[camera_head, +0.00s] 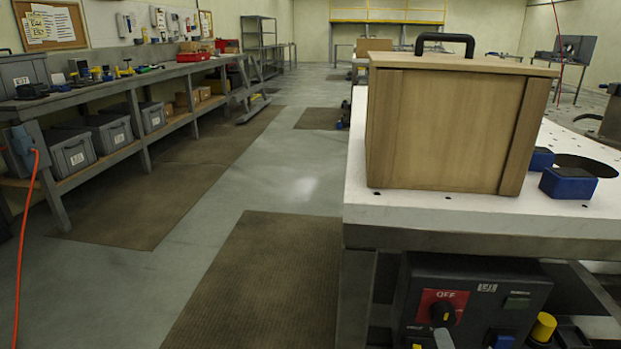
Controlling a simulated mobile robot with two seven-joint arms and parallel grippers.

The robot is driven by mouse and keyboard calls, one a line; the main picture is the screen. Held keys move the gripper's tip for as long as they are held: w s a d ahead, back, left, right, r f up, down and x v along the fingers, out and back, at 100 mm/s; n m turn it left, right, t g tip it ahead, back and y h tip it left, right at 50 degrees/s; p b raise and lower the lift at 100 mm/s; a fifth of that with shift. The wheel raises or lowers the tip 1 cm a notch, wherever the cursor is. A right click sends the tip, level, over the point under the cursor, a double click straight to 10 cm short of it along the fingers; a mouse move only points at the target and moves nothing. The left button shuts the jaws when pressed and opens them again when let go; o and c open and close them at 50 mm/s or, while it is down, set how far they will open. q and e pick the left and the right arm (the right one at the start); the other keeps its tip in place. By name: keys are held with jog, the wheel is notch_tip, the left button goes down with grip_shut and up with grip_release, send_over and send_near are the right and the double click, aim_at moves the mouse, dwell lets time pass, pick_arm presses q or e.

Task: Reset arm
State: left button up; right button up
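Neither of my grippers shows in the head view. A wooden box (440,130) with a black handle (445,40) on its lid stands on the white table (400,212) at the right. Two small dark blue blocks, one nearer (568,183) and one farther (541,159), lie at the box's right side next to a dark round opening (588,166). Under the table front is a dark control panel (480,300) with a red OFF plate and a knob.
A long workbench (120,90) with tools and grey bins (75,155) runs along the left wall. An orange cable (22,250) hangs at the far left. Brown mats (260,285) lie on the floor. The aisle (270,165) between bench and table is clear. Shelving stands at the back.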

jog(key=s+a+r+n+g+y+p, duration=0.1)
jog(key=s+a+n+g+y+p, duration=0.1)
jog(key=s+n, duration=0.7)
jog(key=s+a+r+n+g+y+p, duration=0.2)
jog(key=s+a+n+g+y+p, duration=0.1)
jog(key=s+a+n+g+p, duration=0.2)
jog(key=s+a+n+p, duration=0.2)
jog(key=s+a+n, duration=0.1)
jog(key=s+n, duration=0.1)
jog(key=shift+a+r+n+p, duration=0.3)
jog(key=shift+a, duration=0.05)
